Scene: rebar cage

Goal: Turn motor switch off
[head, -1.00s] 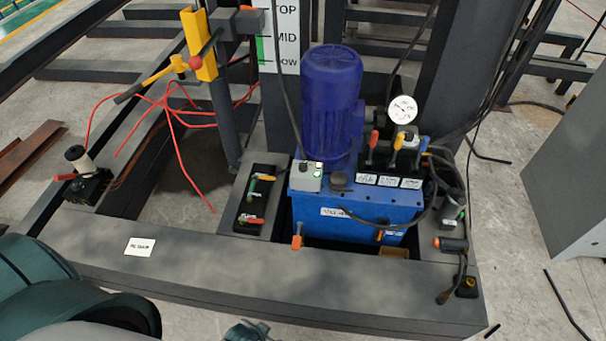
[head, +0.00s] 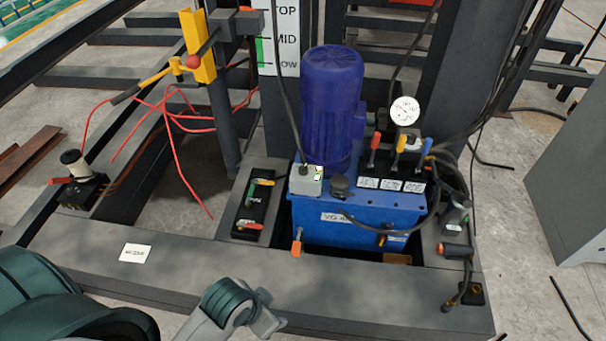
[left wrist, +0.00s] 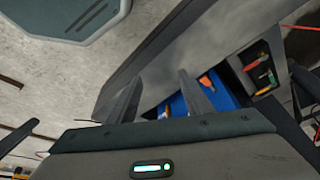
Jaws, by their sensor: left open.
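The motor switch is a small light-grey box (head: 305,180) on the left top edge of the blue tank, below the blue motor (head: 332,105). The switch box cannot be made out there. My right gripper is not in view.
The blue tank (head: 335,217) stands behind a wide grey beam (head: 180,262). Black cables hang near the motor.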

